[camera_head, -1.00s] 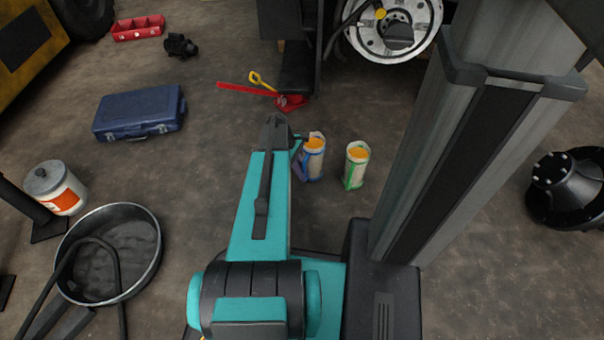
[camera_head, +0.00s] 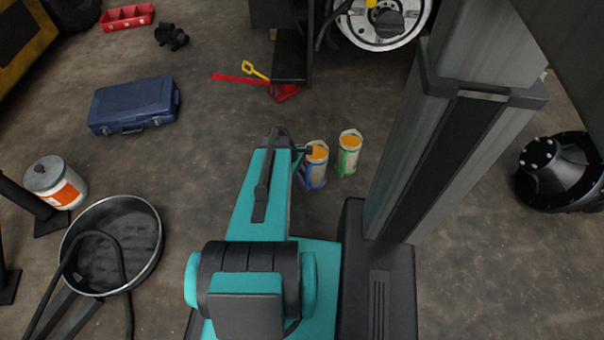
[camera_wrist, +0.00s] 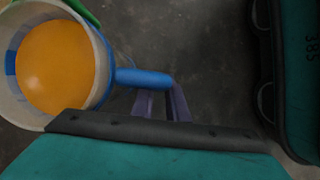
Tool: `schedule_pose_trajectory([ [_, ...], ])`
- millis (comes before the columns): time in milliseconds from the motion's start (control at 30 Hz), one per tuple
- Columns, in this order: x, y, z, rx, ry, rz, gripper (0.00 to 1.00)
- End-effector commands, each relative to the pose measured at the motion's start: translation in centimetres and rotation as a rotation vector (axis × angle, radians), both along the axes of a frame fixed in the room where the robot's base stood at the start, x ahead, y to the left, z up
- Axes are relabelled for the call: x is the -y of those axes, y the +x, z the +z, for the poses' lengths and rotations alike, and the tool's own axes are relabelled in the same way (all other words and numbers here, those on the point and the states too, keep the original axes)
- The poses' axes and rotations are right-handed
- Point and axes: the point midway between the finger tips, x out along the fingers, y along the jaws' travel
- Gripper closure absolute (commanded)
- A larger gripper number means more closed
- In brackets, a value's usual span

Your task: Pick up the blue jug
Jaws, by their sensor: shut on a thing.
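The blue jug (camera_head: 314,175) is pale with blue trim and holds something orange. It stands upright beside the end of my arm in the head view. In the wrist view its open top (camera_wrist: 57,68) fills the upper left, and its blue handle (camera_wrist: 143,77) sticks out to the right. My gripper (camera_wrist: 165,103) is shut on that handle; its fingertips show just below it. In the head view my gripper (camera_head: 303,153) is small and partly hidden at the jug's left side. I cannot tell whether the jug's base is clear of the floor.
A similar green-trimmed jug (camera_head: 349,154) stands close behind, to the right. A red jack (camera_head: 284,91) and a wheel (camera_head: 384,20) lie beyond. A blue case (camera_head: 133,105), a white bucket (camera_head: 55,182) and a round pan (camera_head: 112,245) are at left. A black part (camera_head: 560,172) is at right.

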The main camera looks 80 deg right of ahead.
Motion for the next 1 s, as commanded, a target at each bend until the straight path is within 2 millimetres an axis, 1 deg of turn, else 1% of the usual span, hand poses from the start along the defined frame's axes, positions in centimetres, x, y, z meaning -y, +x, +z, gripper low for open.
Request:
schedule_pose_trajectory([
  [33,-0.8,-0.3,0.5,-0.002,-0.001,-0.001,1.00],
  [100,-1.5,-0.6,0.5,-0.002,0.000,0.000,1.00],
  [400,-3.3,-1.5,0.5,-0.001,-0.001,0.000,1.00],
  [1000,-3.5,-1.6,0.5,-0.001,-0.002,0.001,1.00],
])
